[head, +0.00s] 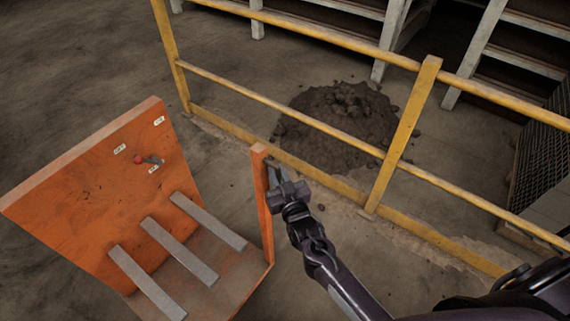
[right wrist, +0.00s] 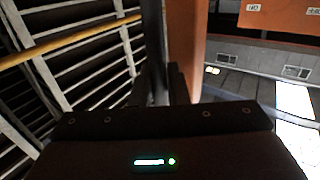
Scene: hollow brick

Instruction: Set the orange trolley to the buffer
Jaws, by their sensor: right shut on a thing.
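The orange trolley (head: 90,200) stands at the lower left of the head view. My left gripper is in neither view. I cannot make out the buffer.
A yellow railing (head: 408,130) runs diagonally behind the trolley and along its right side. A dark heap of rubble (head: 340,115) lies beyond it, with pale-framed racks (head: 490,45) at the back. A dark mesh panel (head: 545,150) stands at the right. Floor at the upper left is clear.

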